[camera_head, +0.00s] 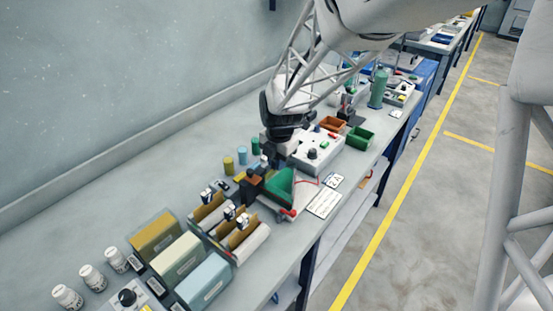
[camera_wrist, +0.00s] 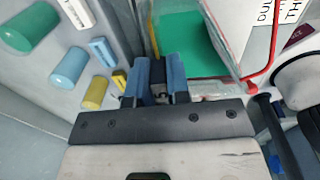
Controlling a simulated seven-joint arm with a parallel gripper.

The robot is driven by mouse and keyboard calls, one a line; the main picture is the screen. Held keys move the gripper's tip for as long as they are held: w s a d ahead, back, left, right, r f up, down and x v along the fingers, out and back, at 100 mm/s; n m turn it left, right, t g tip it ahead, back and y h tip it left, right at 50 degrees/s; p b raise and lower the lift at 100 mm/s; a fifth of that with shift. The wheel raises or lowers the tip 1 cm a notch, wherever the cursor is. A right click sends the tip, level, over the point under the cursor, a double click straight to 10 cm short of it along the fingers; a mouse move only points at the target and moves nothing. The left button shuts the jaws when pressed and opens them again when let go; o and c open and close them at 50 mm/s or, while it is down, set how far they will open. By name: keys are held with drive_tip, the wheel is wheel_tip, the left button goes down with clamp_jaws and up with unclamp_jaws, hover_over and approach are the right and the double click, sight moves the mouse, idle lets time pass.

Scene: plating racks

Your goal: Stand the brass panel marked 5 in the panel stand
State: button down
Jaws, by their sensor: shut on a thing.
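My gripper (camera_head: 262,172) is low over the bench, beside a green wedge-shaped piece (camera_head: 282,182). In the wrist view its two blue fingers (camera_wrist: 157,82) are shut on a small grey and dark piece, which looks like the clip of a panel. Brass-coloured panels with black and white clips stand in two slotted racks, the left one (camera_head: 207,213) and the right one (camera_head: 241,233). I cannot tell which holder is the panel stand.
Yellow (camera_head: 228,165), blue and green cylinders stand behind the gripper. A white control box (camera_head: 316,150), an orange bin (camera_head: 332,123) and a green bin (camera_head: 360,138) are beyond it. A white label card (camera_head: 325,203) lies near the bench's front edge. Large boxes (camera_head: 202,282) and white bottles are at lower left.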

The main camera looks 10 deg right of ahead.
drive_tip(key=shift+r, duration=0.1)
drive_tip(key=shift+r, duration=4.15)
